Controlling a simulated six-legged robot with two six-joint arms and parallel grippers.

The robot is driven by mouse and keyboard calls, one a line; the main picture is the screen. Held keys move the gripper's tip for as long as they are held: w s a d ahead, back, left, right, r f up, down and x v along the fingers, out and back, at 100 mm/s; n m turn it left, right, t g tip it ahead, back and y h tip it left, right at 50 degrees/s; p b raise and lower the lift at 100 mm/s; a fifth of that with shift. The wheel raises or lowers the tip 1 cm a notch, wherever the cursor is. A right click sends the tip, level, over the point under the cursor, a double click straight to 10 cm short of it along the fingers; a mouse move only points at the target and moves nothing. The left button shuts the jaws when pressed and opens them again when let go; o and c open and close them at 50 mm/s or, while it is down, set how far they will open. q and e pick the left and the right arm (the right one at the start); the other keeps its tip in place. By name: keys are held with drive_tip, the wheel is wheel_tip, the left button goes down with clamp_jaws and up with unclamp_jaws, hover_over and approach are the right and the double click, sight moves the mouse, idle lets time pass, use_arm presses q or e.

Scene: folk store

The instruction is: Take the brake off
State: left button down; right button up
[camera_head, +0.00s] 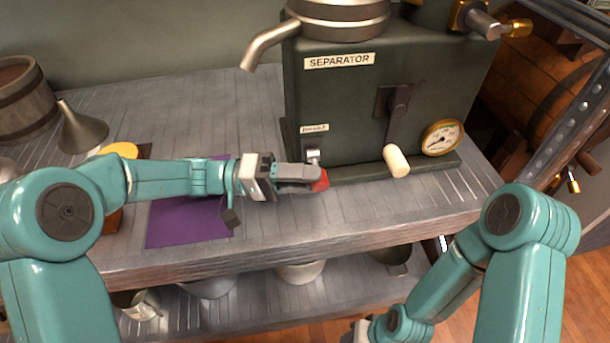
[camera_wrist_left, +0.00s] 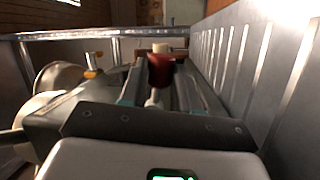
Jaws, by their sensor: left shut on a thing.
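The dark green separator (camera_head: 345,100) stands on the grey plank shelf. A small label, which seems to read BRAKE (camera_head: 314,128), is low on its front, above a small metal bracket (camera_head: 313,155). My left gripper (camera_head: 305,180) reaches in from the left and is shut on the red brake knob (camera_head: 321,180) below that bracket. In the left wrist view the red knob (camera_wrist_left: 162,72) sits between the two fingers of my left gripper (camera_wrist_left: 160,92). The fingers hide most of the brake lever. My right gripper (camera_head: 358,330) is low at the bottom edge, partly cut off.
A crank with a cream handle (camera_head: 396,160) hangs right of the brake, next to a round gauge (camera_head: 442,137). A purple cloth (camera_head: 185,222) lies under the left arm. A funnel (camera_head: 80,128) stands at the left. Bowls (camera_head: 300,271) sit on the lower shelf.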

use_arm(q)
wheel_tip(320, 180, up, 2)
drive_tip(key=n+t+h+p, duration=0.1)
drive_tip(key=n+p, duration=0.1)
drive_tip(key=n, duration=0.3)
drive_tip(key=shift+r, duration=0.1)
drive_tip(key=shift+w+r+n+t+h+p, duration=0.1)
drive_tip(key=shift+r+n+t+h+p, duration=0.2)
drive_tip(key=shift+n+p, duration=0.45)
drive_tip(key=shift+w+r+n+t+h+p, duration=0.15)
drive_tip(key=shift+n+t+p, duration=0.3)
drive_tip(key=shift+n, duration=0.6)
drive_tip(key=shift+a, duration=0.1)
drive_tip(key=c, duration=1.1)
unclamp_jaws()
drive_tip(key=shift+s, duration=0.1)
